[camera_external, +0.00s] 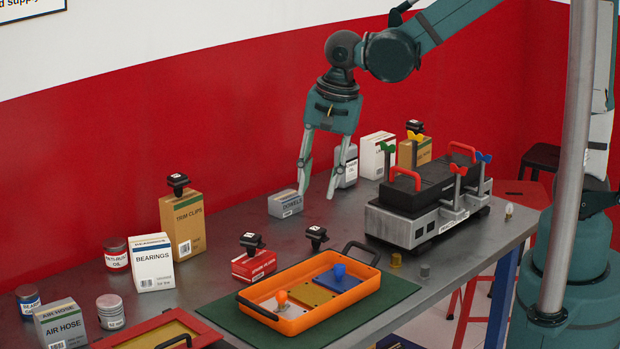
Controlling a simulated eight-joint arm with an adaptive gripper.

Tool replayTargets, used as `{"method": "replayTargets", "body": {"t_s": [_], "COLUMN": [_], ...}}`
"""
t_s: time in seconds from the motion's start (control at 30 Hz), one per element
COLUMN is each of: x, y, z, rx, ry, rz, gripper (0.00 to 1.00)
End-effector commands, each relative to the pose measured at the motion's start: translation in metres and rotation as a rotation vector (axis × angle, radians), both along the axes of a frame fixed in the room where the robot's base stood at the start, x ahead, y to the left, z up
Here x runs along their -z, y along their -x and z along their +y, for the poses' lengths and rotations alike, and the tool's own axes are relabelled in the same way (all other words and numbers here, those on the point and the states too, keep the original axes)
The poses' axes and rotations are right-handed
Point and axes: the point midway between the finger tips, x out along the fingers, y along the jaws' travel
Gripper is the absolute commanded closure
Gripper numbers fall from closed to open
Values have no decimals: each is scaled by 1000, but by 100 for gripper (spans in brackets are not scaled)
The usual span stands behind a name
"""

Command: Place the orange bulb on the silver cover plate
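The orange bulb (281,297) stands upright in the left part of an orange tray (315,327). The floor under it is a pale, silvery panel (268,303), which may be the silver cover plate; I cannot tell for sure. A gold panel (308,297) lies in the middle of the tray and a blue one (350,283) at the right, with a blue bulb (339,271) on it. My gripper (317,192) points down above the back of the table, well behind the tray. Its fingers are spread, with nothing between them.
The tray sits on a green mat (401,289). A silver and black engine block (420,212) with red handles stands at the right. Small cylinders (396,260) and a clear bulb (509,210) are nearby. Boxes, including the grey DOWELS box (285,204), and cans line the back and left.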

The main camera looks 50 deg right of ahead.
Motion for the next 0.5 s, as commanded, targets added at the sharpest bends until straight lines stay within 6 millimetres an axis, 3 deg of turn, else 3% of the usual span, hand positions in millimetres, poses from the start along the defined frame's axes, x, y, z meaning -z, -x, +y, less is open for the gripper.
{"method": "replayTargets", "body": {"t_s": [0.5], "x": [-52], "y": [16], "z": [-104], "rx": [-297], "ry": [53], "rz": [-171], "gripper": [72]}}
